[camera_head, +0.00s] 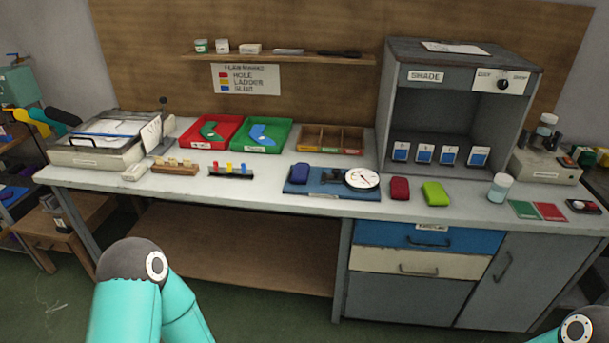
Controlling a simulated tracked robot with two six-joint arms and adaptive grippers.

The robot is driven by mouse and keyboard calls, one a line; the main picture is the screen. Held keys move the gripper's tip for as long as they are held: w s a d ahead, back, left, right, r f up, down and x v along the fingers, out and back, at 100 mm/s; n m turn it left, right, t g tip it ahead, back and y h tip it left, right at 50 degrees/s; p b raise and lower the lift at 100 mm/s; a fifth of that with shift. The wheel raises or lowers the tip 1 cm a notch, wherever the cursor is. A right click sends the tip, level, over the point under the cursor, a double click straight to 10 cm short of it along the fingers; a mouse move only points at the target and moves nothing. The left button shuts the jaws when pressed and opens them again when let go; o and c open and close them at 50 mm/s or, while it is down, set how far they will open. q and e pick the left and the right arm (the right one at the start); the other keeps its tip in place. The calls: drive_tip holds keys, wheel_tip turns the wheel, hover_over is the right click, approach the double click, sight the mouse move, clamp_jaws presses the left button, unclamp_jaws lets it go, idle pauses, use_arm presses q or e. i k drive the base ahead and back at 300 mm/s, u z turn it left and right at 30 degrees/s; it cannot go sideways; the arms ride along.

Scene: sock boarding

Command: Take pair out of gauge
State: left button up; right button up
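The gauge is a blue base plate (322,187) with a round white dial (362,179) at its right end, on the front middle of the bench. A small dark-blue bundle (300,171), which looks like a folded pair, sits at the plate's left end. Whether it touches the gauge's measuring parts is too small to tell. A red folded bundle (399,188) and a lime-green one (435,193) lie on the bench right of the dial. Neither of my grippers shows; only teal arm links are at the bottom left and bottom right corner.
A red tray (211,144) and a green tray (286,143) each hold a sock-shaped piece. A wooden divided box (331,151) stands behind the gauge. A grey shade cabinet (399,92) stands behind the bundles. A jar (499,187) and green and red cards (549,211) are further right.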

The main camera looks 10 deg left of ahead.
sight(299, 174)
drive_tip(key=z, duration=0.1)
drive_tip(key=i, duration=0.9)
drive_tip(key=u, duration=0.1)
